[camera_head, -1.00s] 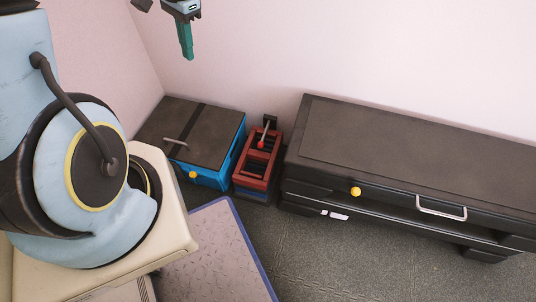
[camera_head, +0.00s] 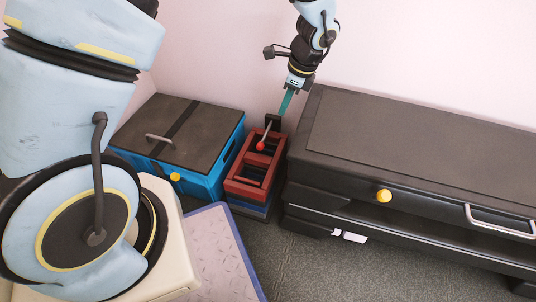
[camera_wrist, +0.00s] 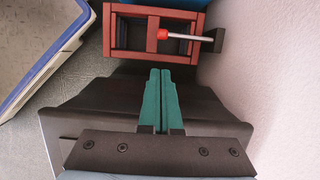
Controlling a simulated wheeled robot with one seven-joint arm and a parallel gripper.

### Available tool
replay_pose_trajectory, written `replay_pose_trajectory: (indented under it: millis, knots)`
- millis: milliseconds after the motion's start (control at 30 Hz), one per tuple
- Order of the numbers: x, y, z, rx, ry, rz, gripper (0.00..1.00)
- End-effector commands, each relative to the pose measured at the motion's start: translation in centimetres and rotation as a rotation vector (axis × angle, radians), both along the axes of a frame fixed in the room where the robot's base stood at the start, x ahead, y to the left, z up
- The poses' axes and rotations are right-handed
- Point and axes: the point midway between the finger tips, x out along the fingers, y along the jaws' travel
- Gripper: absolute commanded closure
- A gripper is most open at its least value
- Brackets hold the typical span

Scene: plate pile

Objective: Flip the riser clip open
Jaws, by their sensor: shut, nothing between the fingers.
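The riser clip appears to be a grey lever with a red knob (camera_head: 260,146), hinged at a dark block (camera_head: 273,121) on the back end of a red open-frame rack (camera_head: 239,188). In the wrist view the lever (camera_wrist: 183,36) reaches from the block (camera_wrist: 214,40) at the right over the rack's frame (camera_wrist: 124,33), its knob near the crossbar. My gripper (camera_head: 287,101) has teal fingers pointing down, just above and behind the block. In the wrist view its fingertips (camera_wrist: 161,72) are together and empty, apart from the lever.
A blue crate (camera_head: 228,158) with a dark handled lid (camera_head: 148,112) stands left of the rack. A long dark cabinet (camera_head: 400,140) with a yellow knob (camera_head: 384,195) stands close on the right. The pink wall (camera_head: 220,50) is right behind.

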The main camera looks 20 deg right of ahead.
Motion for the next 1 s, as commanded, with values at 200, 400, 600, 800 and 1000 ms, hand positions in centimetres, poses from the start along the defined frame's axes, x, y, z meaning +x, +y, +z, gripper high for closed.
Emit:
replay_pose_trajectory:
  millis: [200,400,600,800,1000]
  knots:
    - [-0.1,-0.2,-0.2,0.003,0.0,-0.011,1.0]
    - [-0.1,-0.1,-0.4,0.003,0.001,-0.01,1.0]
    - [0.2,0.3,-2.5,0.005,0.001,-0.009,1.0]
    - [0.9,1.1,-6.5,0.006,0.002,-0.01,1.0]
    - [1.7,1.9,-10.6,0.005,0.002,-0.009,1.0]
